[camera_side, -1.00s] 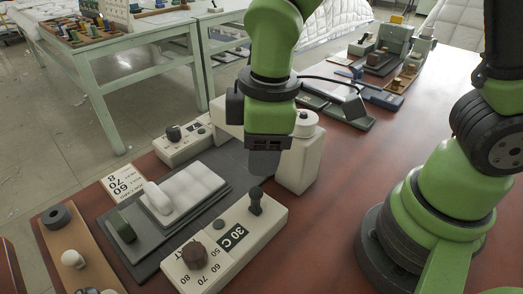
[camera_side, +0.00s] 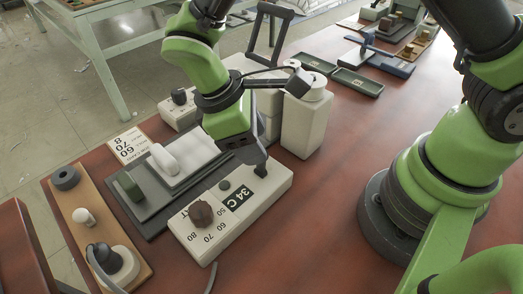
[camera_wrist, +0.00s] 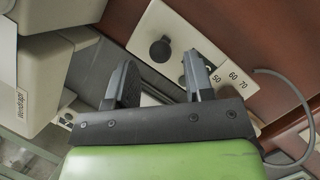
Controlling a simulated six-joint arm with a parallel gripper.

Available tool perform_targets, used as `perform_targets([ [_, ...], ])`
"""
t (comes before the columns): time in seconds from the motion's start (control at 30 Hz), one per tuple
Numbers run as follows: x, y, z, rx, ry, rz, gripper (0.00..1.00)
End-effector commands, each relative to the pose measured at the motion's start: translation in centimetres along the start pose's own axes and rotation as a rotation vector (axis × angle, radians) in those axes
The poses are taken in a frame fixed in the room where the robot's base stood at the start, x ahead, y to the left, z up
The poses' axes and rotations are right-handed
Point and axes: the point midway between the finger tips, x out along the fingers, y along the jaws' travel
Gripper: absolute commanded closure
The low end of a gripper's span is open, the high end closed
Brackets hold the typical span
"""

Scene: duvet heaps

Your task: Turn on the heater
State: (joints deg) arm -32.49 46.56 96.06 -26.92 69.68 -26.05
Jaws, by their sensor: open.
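The lever's round dark top (camera_wrist: 160,50) also shows in the wrist view. My gripper (camera_wrist: 160,64) is open, its two fingers apart with the lever's top showing between and beyond their tips. Whether they touch it I cannot tell. The right finger hides the dial in the wrist view; numbers 50, 60 and 70 show beside it.
A white bottle-like block (camera_side: 305,125) stands close behind the box. A grey panel with a white handle (camera_side: 165,158) lies to the left, and a wooden board with knobs (camera_side: 83,217) further left. The red-brown table is clear to the right of the box.

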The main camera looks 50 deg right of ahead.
Motion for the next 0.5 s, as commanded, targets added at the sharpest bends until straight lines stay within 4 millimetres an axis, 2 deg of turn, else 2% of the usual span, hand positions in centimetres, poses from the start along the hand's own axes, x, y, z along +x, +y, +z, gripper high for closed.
perform_targets([
  [0.03, 1.0, 0.0, 0.1, 0.000, -0.006, -0.002, 0.52],
  [0.2, 3.2, 0.0, 0.1, 0.000, -0.003, -0.002, 0.52],
  [0.5, 4.0, 0.0, 0.0, 0.002, 0.001, -0.002, 0.52],
])
